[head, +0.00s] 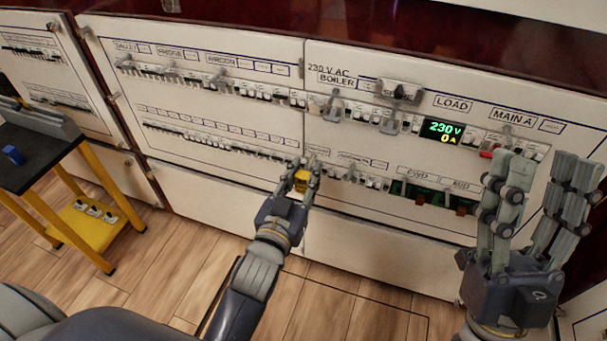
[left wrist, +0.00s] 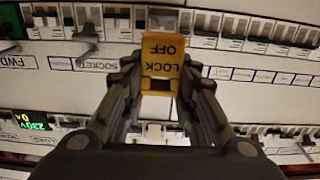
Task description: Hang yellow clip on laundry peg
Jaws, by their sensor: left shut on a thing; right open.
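The yellow clip (head: 301,183), marked LOCK OFF, is held between the fingers of my left gripper (head: 303,172), which is shut on it. In the left wrist view the clip (left wrist: 160,54) appears upside down between the fingertips (left wrist: 160,82), in front of the lower breaker row. Its top edge overlaps the breakers in the picture; I cannot tell whether it touches them. No label reading laundry is legible, so I cannot pick out that peg. My right gripper (head: 535,215) is open and empty in front of the panel's right side.
The white breaker panel (head: 225,195) has upper and lower switch rows. A lit display (head: 443,132) reads 230 V, 0 A. Open slots (head: 435,195) show at the lower right. A dark-topped yellow stand (head: 40,165) with a blue object (head: 13,155) is at left. Wooden floor lies between.

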